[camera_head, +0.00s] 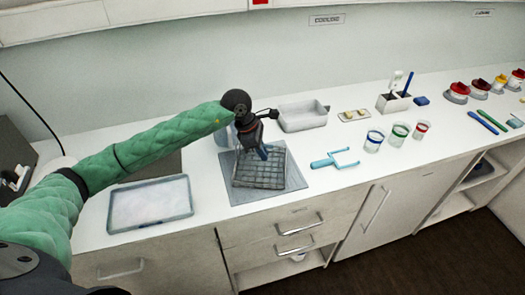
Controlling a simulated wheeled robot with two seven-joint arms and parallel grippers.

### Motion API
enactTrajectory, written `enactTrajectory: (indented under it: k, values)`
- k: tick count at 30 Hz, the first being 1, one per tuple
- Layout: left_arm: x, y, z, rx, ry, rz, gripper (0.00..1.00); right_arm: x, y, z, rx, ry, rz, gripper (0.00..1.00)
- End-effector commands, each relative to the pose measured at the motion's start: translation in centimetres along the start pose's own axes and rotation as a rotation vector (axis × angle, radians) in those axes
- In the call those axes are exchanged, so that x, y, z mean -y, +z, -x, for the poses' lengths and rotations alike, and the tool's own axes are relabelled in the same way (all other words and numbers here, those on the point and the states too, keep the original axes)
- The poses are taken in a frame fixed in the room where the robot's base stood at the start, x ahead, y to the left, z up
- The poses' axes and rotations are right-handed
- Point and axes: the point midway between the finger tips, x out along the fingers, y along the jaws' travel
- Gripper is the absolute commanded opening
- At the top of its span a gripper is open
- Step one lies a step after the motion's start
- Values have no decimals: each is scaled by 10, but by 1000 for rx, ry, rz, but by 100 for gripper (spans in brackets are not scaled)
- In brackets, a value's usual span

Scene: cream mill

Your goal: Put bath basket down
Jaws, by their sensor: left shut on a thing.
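The bath basket (270,175) is a dark grey, gridded, shallow basket. It is over the grey mat (293,181) on the white counter; whether it touches the mat or hangs just above it I cannot tell. My left gripper (261,149) comes down from above at the basket's back part and is shut on it, by a blue part that shows between the jaws and the basket. The exact grip is partly hidden by the gripper itself. My right gripper is not in view.
A tray with white contents (150,204) lies left of the mat. A blue forked tool (335,160) lies to its right, with several cups (374,141) beyond. A light grey tub (302,116) stands behind. The counter's front strip is clear.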

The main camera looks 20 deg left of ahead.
Motion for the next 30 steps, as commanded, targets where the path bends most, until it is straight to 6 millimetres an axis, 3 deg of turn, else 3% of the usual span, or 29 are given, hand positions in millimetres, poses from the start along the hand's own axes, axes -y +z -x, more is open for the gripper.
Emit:
enactTrajectory:
  k: [4, 6, 8, 23, 27, 30]
  values:
    - [0, -1, -1, 0, 0, 0, 0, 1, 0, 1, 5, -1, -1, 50]
    - [0, 0, -1, 0, 0, 0, 20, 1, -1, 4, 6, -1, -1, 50]
    - [0, 0, -1, 0, 0, 0, 31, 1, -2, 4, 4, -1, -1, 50]
    - [0, 1, 2, 0, 0, 0, 32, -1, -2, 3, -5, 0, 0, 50]
    - [-1, -1, 6, -1, 2, 0, 32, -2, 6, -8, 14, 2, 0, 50]
    - [-1, -1, 12, 0, 1, 1, 32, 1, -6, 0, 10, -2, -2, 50]
